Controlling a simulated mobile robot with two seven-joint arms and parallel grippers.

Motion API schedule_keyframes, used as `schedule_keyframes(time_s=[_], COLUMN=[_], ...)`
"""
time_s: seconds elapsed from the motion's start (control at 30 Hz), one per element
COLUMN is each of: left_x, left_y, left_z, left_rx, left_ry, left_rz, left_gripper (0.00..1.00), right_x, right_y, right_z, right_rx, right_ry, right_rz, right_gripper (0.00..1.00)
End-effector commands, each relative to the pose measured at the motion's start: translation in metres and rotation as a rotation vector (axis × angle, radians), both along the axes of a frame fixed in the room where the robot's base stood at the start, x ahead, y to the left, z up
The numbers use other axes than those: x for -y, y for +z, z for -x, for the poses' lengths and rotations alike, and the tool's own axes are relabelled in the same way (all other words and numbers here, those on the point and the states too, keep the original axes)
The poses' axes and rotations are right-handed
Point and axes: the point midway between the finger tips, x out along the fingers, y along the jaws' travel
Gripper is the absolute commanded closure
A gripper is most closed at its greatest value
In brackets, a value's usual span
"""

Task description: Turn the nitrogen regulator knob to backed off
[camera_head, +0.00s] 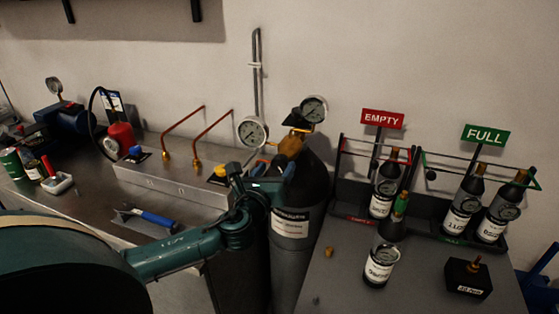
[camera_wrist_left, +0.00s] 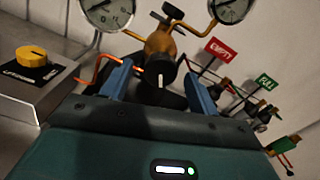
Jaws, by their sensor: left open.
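The regulator (camera_head: 291,146) is a brass body with two round white gauges, atop a dark gas cylinder (camera_head: 290,255) with a white label. In the left wrist view the regulator body (camera_wrist_left: 161,42) carries a black knob (camera_wrist_left: 160,76) with a white mark, facing me. My left gripper (camera_wrist_left: 158,70) is open, with one blue finger on each side of the knob. I cannot tell whether either finger touches it. In the head view my left gripper (camera_head: 274,171) is just below the regulator and hides the knob. My right gripper is not in view.
A metal box (camera_head: 175,184) with copper pipes and a yellow knob (camera_wrist_left: 32,54) stands left of the cylinder. A blue-handled tool (camera_head: 148,219) lies on the bench. At right, a rack holds several small bottles under EMPTY (camera_head: 382,119) and FULL (camera_head: 486,135) signs.

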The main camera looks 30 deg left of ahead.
Motion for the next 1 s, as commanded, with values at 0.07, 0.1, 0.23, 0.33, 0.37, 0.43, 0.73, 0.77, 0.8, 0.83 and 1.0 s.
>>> schedule_keyframes(time_s=[0.07,0.1,0.23,0.33,0.37,0.43,0.73,0.77,0.8,0.83,1.0], left_x=[-0.003,-0.004,-0.007,-0.008,-0.008,-0.008,-0.008,-0.008,-0.008,-0.008,-0.008], left_y=[0.002,0.001,0.0,0.0,0.0,0.0,-0.001,-0.001,-0.001,-0.001,-0.001], left_z=[-0.014,-0.019,-0.03,-0.035,-0.035,-0.036,-0.035,-0.035,-0.035,-0.035,-0.035], left_rx=[0.002,0.0,0.0,-0.001,-0.001,-0.001,-0.001,-0.001,-0.001,-0.001,-0.001], left_ry=[0.0,0.001,0.0,-0.001,-0.002,-0.002,-0.001,-0.001,-0.001,-0.001,-0.001], left_rz=[0.003,0.003,0.002,0.003,0.003,0.003,0.003,0.003,0.002,0.003,0.002], left_gripper=[0.4,0.4,0.4,0.4,0.4,0.4,0.5,0.53,0.56,0.58,0.72], right_x=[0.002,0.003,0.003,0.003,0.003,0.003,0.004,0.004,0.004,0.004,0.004], right_y=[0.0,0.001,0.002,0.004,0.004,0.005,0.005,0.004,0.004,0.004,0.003], right_z=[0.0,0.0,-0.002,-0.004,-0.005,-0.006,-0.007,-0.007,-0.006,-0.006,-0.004], right_rx=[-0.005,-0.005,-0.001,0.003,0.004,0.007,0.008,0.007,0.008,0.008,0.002], right_ry=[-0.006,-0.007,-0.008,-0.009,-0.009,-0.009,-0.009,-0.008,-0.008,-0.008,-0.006], right_rz=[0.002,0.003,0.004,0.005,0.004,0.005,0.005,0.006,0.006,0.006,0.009], right_gripper=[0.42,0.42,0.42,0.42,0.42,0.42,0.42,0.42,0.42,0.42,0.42])
